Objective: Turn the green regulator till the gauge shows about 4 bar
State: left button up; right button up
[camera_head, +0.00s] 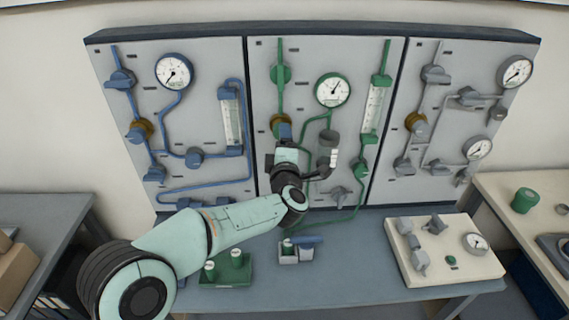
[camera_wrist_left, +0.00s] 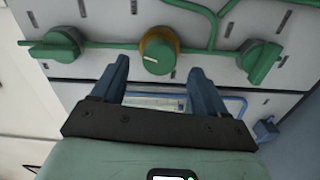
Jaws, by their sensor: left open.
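The green regulator (camera_wrist_left: 157,55) is a round green knob with a brass-coloured collar and a pale mark on its face. In the head view its collar (camera_head: 276,121) shows on the middle panel, partly hidden by my left gripper (camera_head: 284,133). In the left wrist view the open left gripper (camera_wrist_left: 160,66) has one blue finger on each side below the knob, with nothing between them. The knob lies just beyond the fingertips, apart from them. The green-piped gauge (camera_head: 332,90) is on the same panel, its needle pointing up and right; the exact reading is too small to tell.
Green valve handles flank the regulator, one at left (camera_wrist_left: 56,46) and one at right (camera_wrist_left: 260,62) in the left wrist view. A blue panel (camera_head: 165,120) and a grey panel (camera_head: 452,130) stand either side. Small fittings (camera_head: 296,252) and a pale board (camera_head: 445,250) lie on the bench.

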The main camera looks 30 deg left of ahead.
pick_arm(q)
jog(key=b+v, duration=0.1)
jog(key=v, duration=0.8)
pick_arm(e)
jog(key=shift+s+f, duration=0.25)
jog(key=shift+f, duration=0.55)
dwell(0.6)
pick_arm(q)
jog(key=w+a+m+p, duration=0.2)
jog(key=w+m, duration=0.1)
jog(key=w, duration=0.1)
jog(key=w+a+m+p, duration=0.3)
jog(key=w, duration=0.1)
jog(key=w+a+m+p, duration=0.3)
jog(key=w, duration=0.1)
jog(key=shift+r, duration=0.1)
pick_arm(e)
jog(key=w+r, duration=0.5)
jog(key=r, duration=0.4)
jog(key=shift+r+t, duration=0.3)
jog(key=shift+r, duration=0.1)
jog(key=shift+a, duration=0.1)
